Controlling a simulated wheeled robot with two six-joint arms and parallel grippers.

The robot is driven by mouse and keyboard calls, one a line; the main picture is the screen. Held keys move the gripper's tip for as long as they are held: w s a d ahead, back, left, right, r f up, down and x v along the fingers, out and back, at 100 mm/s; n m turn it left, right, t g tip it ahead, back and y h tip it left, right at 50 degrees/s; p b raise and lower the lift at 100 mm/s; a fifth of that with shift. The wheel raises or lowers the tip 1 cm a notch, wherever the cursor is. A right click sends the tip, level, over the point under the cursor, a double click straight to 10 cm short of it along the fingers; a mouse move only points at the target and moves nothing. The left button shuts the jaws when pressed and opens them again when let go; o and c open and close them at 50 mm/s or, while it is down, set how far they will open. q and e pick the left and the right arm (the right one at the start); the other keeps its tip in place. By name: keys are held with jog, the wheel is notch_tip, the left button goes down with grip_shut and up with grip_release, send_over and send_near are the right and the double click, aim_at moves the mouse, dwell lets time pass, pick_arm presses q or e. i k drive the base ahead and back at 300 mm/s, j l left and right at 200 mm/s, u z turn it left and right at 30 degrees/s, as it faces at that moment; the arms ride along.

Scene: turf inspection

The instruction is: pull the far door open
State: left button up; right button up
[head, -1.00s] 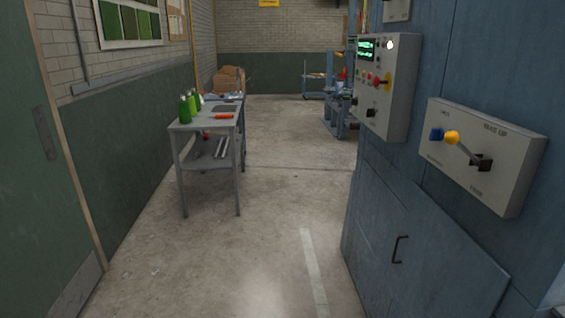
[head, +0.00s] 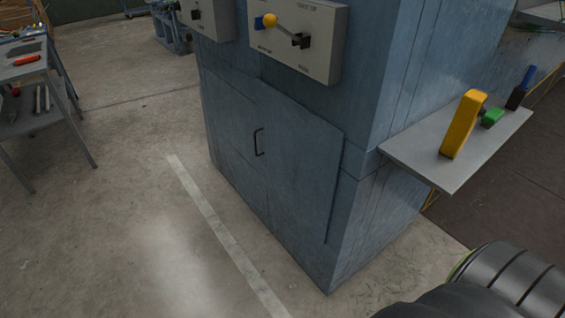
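The blue machine cabinet has two low door panels in its front face. The farther panel (head: 229,120) is on the left and looks flush and shut. The nearer panel (head: 300,165) is on the right; its right edge seems to stand slightly proud of the face, but I cannot tell if it is ajar. A dark bar handle (head: 259,142) sits upright near the seam between them; I cannot tell for certain which panel carries it. Neither of my grippers is in view, and nothing of mine touches the cabinet.
Control boxes (head: 294,39) with a yellow-knobbed lever project above the panels. A grey shelf (head: 430,165) with a yellow block (head: 462,124) juts from the cabinet's right side. A workbench (head: 28,75) stands at the left. Floor with a pale stripe (head: 215,220) is clear before the doors. My arm shows at lower right.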

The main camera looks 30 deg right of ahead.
aim_at(300, 153)
jog(key=z, duration=0.25)
jog(key=i+l+z, duration=0.15)
jog(key=z, duration=0.25)
jog(key=i+l+z, duration=0.1)
jog(key=z, duration=0.35)
jog(key=i+z, duration=0.4)
jog(key=k, duration=0.1)
